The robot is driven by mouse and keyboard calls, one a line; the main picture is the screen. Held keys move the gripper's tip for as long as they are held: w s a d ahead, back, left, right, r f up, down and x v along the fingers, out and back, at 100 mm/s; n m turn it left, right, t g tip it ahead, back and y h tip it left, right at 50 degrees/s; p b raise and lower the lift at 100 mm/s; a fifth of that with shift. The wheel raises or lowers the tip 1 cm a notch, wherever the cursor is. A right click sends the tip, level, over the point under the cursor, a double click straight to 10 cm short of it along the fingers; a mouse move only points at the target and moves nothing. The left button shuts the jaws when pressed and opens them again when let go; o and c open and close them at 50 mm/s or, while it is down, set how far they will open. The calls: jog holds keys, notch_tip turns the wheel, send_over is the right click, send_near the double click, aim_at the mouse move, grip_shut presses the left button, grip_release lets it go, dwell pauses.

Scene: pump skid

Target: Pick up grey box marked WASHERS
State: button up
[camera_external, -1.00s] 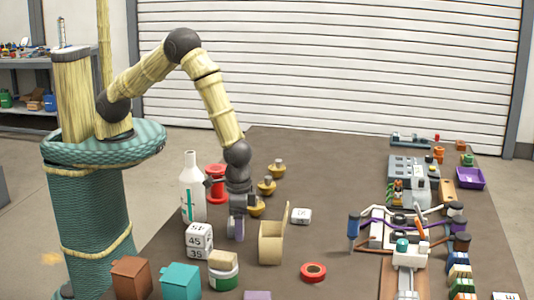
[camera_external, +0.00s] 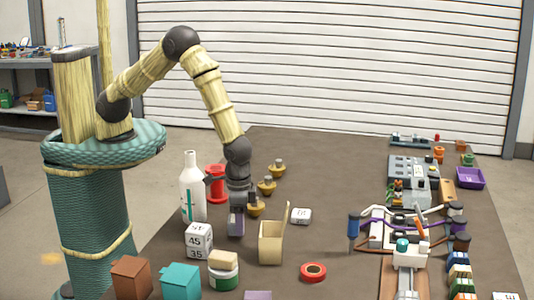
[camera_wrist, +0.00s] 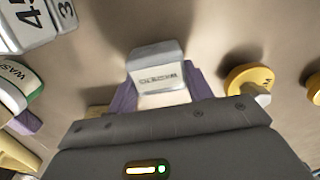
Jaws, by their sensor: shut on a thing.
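A small grey box (camera_wrist: 156,54) with a pale label stands between the two purple fingers in the wrist view. The label's letters are too small and blurred to read with certainty. My gripper (camera_wrist: 158,92) is shut on this box, with one finger on each side. In the external view my gripper (camera_external: 236,223) points down, low over the brown table, and its fingers hide the box. I cannot tell whether the box touches the table.
White number blocks (camera_external: 198,240) and a white bottle (camera_external: 192,187) stand close on the left. Brass knobs (camera_external: 256,206) are behind right, and an open beige box (camera_external: 271,243) is front right. A small white box (camera_external: 301,216) lies farther right, with bare table beyond.

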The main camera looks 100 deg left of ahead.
notch_tip(320, 180, up, 9)
jog(key=shift+r+b, duration=0.1)
jog(key=shift+b, duration=0.45)
